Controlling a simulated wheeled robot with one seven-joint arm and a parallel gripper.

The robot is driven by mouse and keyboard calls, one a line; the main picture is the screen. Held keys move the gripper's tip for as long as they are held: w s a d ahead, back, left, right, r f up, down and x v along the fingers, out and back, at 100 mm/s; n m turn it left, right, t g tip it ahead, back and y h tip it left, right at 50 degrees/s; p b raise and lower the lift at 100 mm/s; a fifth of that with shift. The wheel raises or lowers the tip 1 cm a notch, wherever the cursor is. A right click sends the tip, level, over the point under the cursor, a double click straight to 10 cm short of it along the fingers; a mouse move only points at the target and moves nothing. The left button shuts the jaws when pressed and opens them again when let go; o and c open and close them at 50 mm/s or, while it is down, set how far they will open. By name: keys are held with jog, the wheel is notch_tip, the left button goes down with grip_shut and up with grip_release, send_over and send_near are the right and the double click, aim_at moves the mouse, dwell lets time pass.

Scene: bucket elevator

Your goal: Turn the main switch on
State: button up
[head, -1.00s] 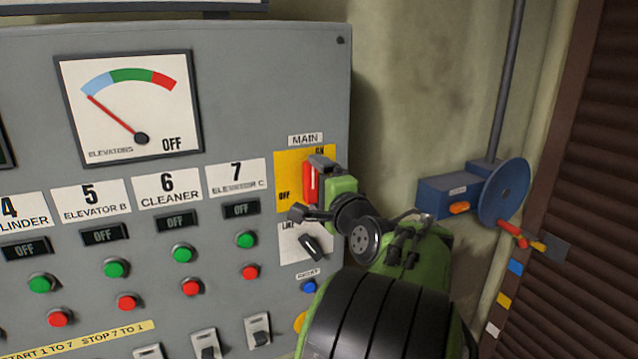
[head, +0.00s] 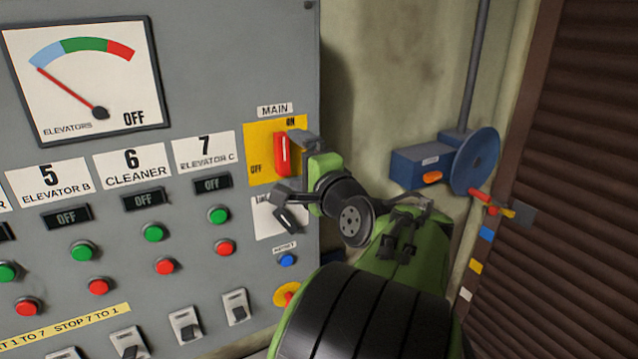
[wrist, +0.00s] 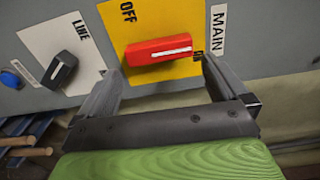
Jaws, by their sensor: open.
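The main switch is a red handle (head: 282,153) on a yellow plate (head: 257,172) under a MAIN label at the panel's right side. In the head view the handle stands upright, its upper end toward the ON mark. In the wrist view the red handle (wrist: 158,51) lies across the picture, its white line ending near the partly hidden ON mark. My gripper (wrist: 158,80) is open, with its two fingers on either side of the handle's length, just short of it in the picture. It also shows in the head view (head: 290,160). Contact with the handle cannot be told.
The LINE selector (head: 286,219) sits below the main switch, close to my gripper. A blue button (head: 287,260) and a yellow-ringed button are lower. A blue box with a wheel (head: 475,162) is on the wall at right. The panel's meter (head: 85,78) reads OFF.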

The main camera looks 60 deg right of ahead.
jog(key=b+v, duration=0.1)
jog(key=v, duration=1.1)
jog(key=shift+w, duration=0.15)
jog(key=w+a+f+n+g+y, duration=0.1)
jog(key=w+a+f+n+y, duration=0.55)
jog(key=w+a, duration=0.2)
jog(key=a+f+n+g+y, duration=0.2)
jog(key=a+f+n, duration=0.25)
jog(key=a, duration=0.25)
jog(key=a+f+n+g+y, duration=0.1)
jog(key=a+f+n+g, duration=0.15)
jog(key=a+n, duration=0.3)
jog(key=s+a+f+n+g, duration=0.4)
jog(key=s+a+f+n, duration=0.2)
jog(key=s+f+n, duration=0.1)
jog(key=shift+a+f+n, duration=0.2)
jog(key=shift+a+n, duration=0.1)
jog(key=shift+n, duration=0.15)
